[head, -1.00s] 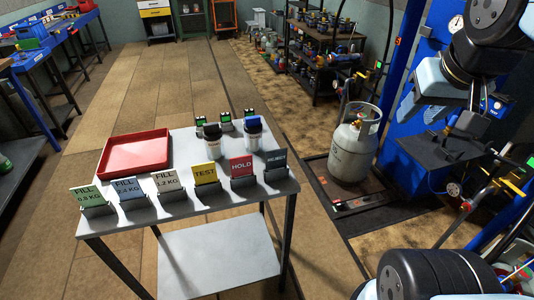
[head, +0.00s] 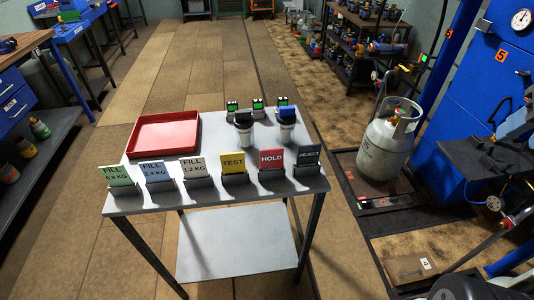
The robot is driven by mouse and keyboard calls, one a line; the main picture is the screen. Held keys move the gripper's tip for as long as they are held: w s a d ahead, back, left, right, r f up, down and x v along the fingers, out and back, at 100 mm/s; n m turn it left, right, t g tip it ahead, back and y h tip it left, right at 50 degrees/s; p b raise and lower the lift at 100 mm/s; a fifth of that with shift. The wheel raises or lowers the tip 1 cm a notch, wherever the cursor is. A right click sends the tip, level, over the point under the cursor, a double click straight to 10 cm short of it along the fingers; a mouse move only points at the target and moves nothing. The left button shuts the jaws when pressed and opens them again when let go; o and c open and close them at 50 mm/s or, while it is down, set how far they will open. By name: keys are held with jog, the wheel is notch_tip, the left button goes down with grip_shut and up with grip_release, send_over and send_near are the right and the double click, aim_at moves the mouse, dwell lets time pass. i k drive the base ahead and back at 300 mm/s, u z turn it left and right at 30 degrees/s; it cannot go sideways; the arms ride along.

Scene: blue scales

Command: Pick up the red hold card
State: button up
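The red HOLD card (head: 271,160) stands upright, leaning back a little, in a dark holder at the front edge of the small grey table (head: 215,203). It is between the yellow TEST card (head: 233,163) on its left and the dark REJECT card (head: 308,156) on its right. Nothing covers its face. My gripper is not in view; only a dark rounded part of my arm shows at the bottom right edge.
Three FILL cards (head: 153,172) stand left along the same edge. A grey gas cylinder (head: 386,148) stands on a floor platform at right. Floor left of the table is clear.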

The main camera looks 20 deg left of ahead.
aim_at(270, 159)
jog(key=u, duration=0.1)
jog(key=k, duration=1.05)
jog(key=u, duration=0.4)
